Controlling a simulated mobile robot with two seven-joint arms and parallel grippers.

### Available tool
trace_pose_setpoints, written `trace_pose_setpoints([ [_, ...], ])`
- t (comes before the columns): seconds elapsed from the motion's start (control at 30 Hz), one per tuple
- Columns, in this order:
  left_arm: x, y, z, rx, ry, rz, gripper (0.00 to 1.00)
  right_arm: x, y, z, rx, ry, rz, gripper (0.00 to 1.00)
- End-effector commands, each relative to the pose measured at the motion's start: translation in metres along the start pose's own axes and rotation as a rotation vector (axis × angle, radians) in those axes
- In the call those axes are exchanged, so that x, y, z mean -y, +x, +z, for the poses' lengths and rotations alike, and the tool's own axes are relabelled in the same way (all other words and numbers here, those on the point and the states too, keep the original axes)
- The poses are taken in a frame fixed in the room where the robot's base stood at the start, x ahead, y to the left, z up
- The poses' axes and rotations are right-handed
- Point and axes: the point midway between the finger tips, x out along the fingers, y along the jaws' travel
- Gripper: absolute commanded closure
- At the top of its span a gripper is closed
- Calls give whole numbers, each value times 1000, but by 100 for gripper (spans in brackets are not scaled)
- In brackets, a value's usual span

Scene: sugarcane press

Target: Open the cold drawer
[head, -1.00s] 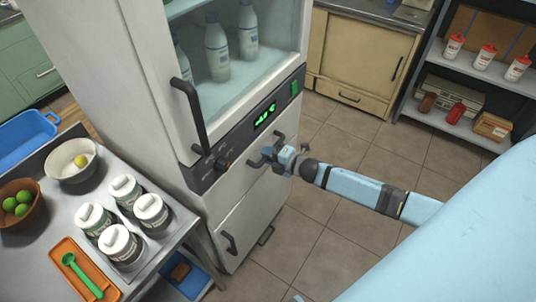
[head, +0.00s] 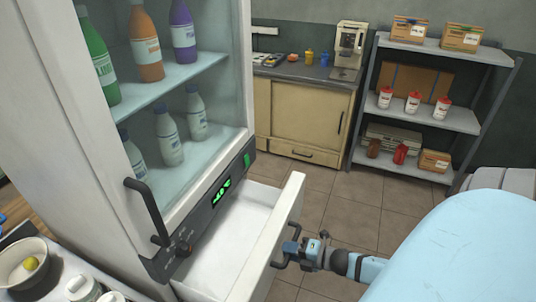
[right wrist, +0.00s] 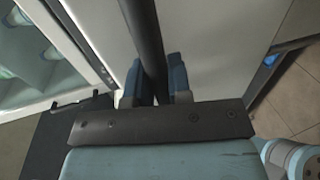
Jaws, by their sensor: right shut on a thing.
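The cold drawer (head: 270,240) is the white drawer below the fridge's green display, and it stands pulled out with its pale inside showing. The visible part of its inside is bare. My right gripper (head: 292,252) is at the drawer's front, shut on the dark drawer handle (right wrist: 142,35). In the right wrist view the handle bar runs between the two blue fingers (right wrist: 157,86). The fingers hide part of the handle. My left gripper is not in view.
The glass fridge door (head: 165,130) above the drawer is shut, with a dark handle (head: 150,212) and several bottles behind it. A bowl (head: 22,262) and white-lidded jars stand at lower left. Open tiled floor (head: 345,215) lies beyond the drawer, before a cabinet and shelf.

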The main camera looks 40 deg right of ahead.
Motion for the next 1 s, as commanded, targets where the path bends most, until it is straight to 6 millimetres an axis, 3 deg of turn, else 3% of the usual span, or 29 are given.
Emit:
trace_pose_setpoints([
  [0.1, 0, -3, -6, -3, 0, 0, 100, 3, -19, 0, 1, 1, -1, 100],
  [0.23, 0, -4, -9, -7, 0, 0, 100, 6, -30, 0, 1, 0, 0, 100],
  [0.67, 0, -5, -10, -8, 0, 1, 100, 7, -35, 0, 0, 0, 2, 100],
  [0.7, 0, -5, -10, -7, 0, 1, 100, 7, -35, 0, 0, 0, 2, 79],
  [0.8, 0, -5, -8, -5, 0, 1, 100, 7, -35, 0, 0, 0, 2, 56],
  [1.0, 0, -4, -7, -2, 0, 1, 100, 7, -35, 0, 0, 0, 1, 56],
])
